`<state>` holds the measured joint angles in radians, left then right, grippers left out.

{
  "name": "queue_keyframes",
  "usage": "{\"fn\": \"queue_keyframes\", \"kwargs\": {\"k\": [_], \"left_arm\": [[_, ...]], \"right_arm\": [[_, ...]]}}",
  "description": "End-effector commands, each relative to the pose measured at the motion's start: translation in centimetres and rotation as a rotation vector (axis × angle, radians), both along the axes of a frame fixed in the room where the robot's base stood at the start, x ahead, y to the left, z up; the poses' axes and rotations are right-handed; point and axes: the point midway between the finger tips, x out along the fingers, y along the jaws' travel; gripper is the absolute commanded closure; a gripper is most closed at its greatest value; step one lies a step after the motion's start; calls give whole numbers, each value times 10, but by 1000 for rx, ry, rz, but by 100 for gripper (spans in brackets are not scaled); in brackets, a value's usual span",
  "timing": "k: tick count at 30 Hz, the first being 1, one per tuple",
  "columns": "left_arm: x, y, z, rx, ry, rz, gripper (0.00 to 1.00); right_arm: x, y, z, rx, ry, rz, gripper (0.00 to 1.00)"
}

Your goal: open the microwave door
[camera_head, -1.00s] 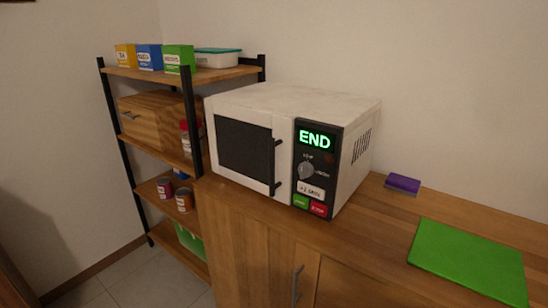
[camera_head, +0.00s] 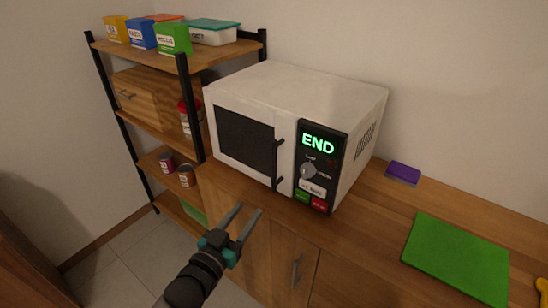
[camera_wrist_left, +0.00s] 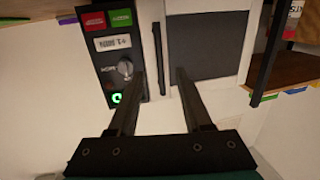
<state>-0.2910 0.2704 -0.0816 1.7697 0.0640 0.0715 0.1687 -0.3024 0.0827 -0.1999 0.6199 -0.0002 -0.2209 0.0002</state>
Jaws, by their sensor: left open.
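The white microwave (camera_head: 300,88) stands on the wooden counter with its door (camera_head: 243,140) shut. The display reads END. A dark vertical handle (camera_head: 279,165) runs along the door's right edge, beside the control panel (camera_head: 318,170). My left gripper (camera_head: 249,210) is open and empty, in front of and below the door in the head view. In the left wrist view the picture is upside down; the gripper's two fingers (camera_wrist_left: 158,75) reach toward the microwave, with the handle (camera_wrist_left: 158,58) showing between them, apart from both. My right gripper is not in view.
A shelf rack (camera_head: 185,105) with boxes and jars stands left of the microwave. A green board (camera_head: 456,258) and a purple sponge (camera_head: 403,174) lie on the counter to the right. Cabinet doors with a handle (camera_head: 296,271) are below.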

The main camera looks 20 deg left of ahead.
Motion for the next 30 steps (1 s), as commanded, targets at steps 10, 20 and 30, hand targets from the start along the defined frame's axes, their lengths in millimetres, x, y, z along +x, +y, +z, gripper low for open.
{"fn": "queue_keyframes", "kwargs": {"k": [10, 20, 30], "left_arm": [[22, -5, 26, -10, -52, -9, 50], [71, -13, 25, -9, -50, -8, 50], [121, -21, 24, -10, -49, -9, 50]], "right_arm": [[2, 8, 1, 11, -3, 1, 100], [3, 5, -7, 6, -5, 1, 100], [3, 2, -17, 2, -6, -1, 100]]}}
